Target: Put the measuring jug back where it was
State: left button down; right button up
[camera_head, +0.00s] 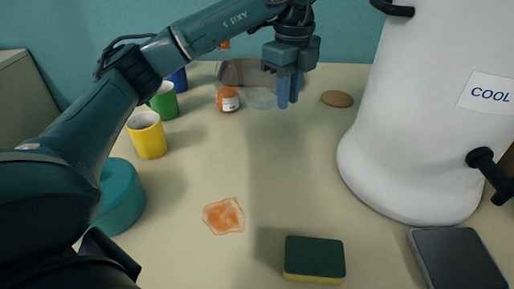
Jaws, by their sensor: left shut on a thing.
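My left gripper (288,92) is above the far part of the table, fingers pointing down. It is shut on a clear object that looks like the measuring jug (262,98), a pale see-through shape just left of the fingers. Its outline is faint, and I cannot tell whether its base touches the table. My right gripper is not in view.
A bottle with an orange label (228,99) stands left of the jug, and a brown oval thing (337,99) lies right. Yellow (147,136) and green (164,102) cups stand left. A white cooler (410,120), sponge (314,259), dark tablet (458,258) and orange spill (223,216) are nearer.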

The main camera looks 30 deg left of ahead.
pick_arm(q)
jog(key=n, duration=0.3)
jog(key=shift+w+a+r+n+b, duration=0.1)
jog(key=shift+w+r+n+b, duration=0.05)
jog(key=shift+w+n+b, duration=0.15)
jog(key=shift+n, duration=0.3)
notch_tip(320, 180, down, 10)
jog(key=shift+r, duration=0.1)
jog(key=c, duration=1.3)
grip_release()
jog(key=shift+f, duration=0.2)
jog(key=shift+r, duration=0.1)
notch_tip(320, 180, up, 12)
jog(key=shift+r, duration=0.1)
